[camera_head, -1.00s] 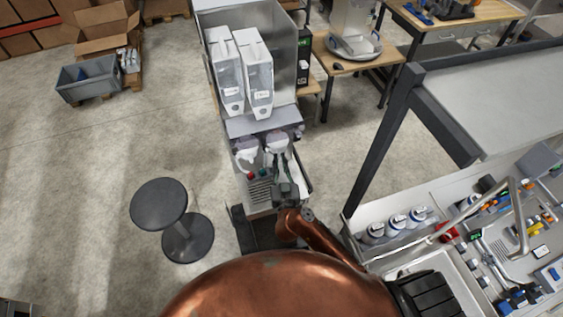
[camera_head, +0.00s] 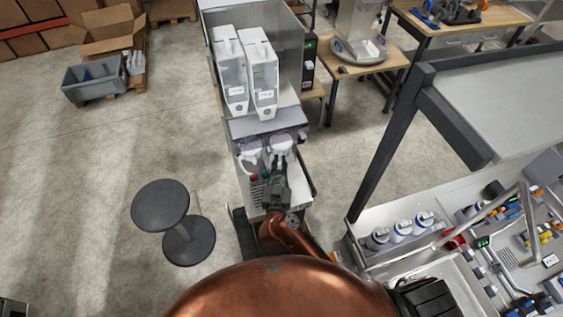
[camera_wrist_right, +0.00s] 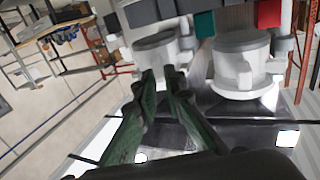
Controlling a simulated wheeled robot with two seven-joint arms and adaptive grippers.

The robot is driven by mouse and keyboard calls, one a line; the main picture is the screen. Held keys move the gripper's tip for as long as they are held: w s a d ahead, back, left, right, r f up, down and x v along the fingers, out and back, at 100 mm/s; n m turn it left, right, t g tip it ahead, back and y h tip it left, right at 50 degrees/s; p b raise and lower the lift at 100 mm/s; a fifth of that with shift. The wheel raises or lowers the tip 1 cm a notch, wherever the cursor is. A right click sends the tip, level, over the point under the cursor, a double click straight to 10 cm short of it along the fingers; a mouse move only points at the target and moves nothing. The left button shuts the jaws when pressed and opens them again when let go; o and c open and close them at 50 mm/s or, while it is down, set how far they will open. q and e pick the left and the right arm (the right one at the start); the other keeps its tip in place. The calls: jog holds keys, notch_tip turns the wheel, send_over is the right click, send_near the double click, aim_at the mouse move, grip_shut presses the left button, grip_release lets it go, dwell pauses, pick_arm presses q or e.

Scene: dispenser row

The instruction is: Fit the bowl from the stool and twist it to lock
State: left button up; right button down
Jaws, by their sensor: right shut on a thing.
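A white bowl (camera_head: 281,145) sits against the front of the dispenser (camera_head: 268,124), under the right-hand hopper. My right gripper (camera_head: 279,163) is in front of this bowl, shut on its handle. In the right wrist view the dark green fingers (camera_wrist_right: 163,74) meet at the bowl (camera_wrist_right: 155,44), and they hide most of the handle. The frames do not show whether the bowl is locked. A second white bowl (camera_head: 249,150) sits beside it on the left; it also shows in the right wrist view (camera_wrist_right: 240,63). The stool (camera_head: 160,204) has an empty seat. My left gripper is not in view.
Two white hoppers (camera_head: 232,75) stand above the bowls. Red (camera_wrist_right: 268,13) and teal (camera_wrist_right: 205,23) parts lie close to the bowls. A bench with white-lidded jars (camera_head: 401,228) stands at the right. The floor around the stool is clear.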

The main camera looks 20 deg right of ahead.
jog(key=shift+w+a+m+g+h, duration=0.2)
jog(key=shift+a+m+g+h, duration=0.35)
jog(key=shift+h, duration=0.4)
jog(key=shift+w+a+m+g+h, duration=0.2)
jog(key=shift+a+m+g+h, duration=0.15)
jog(key=shift+m+h, duration=0.5)
jog(key=c, duration=1.9)
grip_release()
jog(key=shift+c, duration=0.2)
